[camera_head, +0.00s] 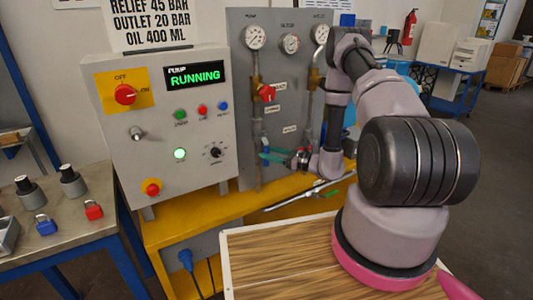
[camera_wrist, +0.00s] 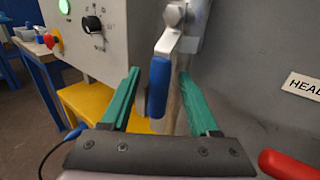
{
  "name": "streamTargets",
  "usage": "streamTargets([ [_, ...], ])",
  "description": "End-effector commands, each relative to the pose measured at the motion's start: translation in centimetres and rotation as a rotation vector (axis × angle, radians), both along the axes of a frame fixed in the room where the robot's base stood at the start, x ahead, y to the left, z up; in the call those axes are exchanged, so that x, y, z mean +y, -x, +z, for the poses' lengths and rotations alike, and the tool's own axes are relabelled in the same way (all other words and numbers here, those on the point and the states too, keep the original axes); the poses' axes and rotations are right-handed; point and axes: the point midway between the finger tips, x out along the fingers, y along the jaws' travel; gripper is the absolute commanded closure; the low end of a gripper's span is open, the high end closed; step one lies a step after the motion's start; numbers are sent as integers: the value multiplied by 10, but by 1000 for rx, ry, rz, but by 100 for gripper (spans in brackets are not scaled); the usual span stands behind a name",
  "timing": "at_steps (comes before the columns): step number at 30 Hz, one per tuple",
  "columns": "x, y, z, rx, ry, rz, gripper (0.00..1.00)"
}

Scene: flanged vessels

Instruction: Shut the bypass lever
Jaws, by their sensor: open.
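A lever with a blue grip (camera_wrist: 159,85) hangs from a metal valve arm on the grey panel in the wrist view. It points down, roughly along the pipe behind it. I cannot read a label that names it as the bypass lever. My gripper (camera_wrist: 159,73) is open, with one green finger on each side of the blue grip. I cannot tell whether either finger touches it. In the head view my gripper (camera_head: 277,156) is at the lower part of the panel, and my arm hides much of the area around it.
The control box (camera_head: 170,125), its display reading RUNNING, stands left of my gripper. A red handle (camera_head: 267,93) sits higher on the panel. Another red handle (camera_wrist: 290,165) is at the lower right of the wrist view. The yellow bench (camera_head: 190,220) lies below.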

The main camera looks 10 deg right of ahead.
Motion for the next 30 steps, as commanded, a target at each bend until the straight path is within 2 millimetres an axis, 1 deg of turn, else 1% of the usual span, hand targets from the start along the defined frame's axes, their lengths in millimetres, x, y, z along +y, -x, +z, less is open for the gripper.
streamTargets([
  [1,5,-3,0,-2,1,1,38],
  [4,10,-7,0,0,0,1,38],
  [13,11,-9,0,1,-1,-1,38],
  [14,11,-9,0,0,0,-1,42],
  [15,11,-9,0,1,-1,-1,57],
  [17,11,-9,0,0,0,-1,80],
  [18,11,-9,0,0,0,-1,96],
  [19,11,-9,0,0,0,-1,100],
  [30,11,-9,0,0,0,0,100],
])
